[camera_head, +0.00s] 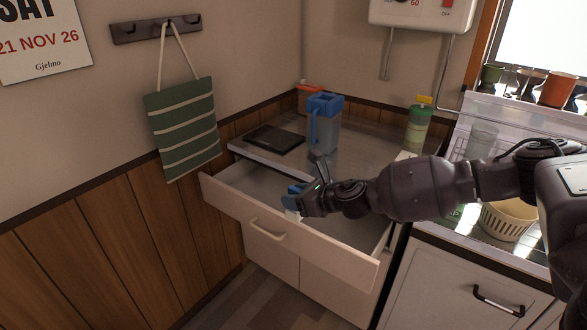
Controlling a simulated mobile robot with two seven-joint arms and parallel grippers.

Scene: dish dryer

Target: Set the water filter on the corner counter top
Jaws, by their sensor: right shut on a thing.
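My right gripper (301,197) reaches in from the right over the open drawer. It is shut on a small blue and white thing (290,202), which may be the water filter; my fingers hide part of it. The corner counter top (358,140) lies behind and above the drawer. A blue-lidded jug (324,124) with a grey body stands upright on it, apart from my gripper. My left gripper is not in view.
The drawer (240,183) is pulled out below the counter. Bare counter shows between jug and bottle. A cream basket (507,220) stands at right.

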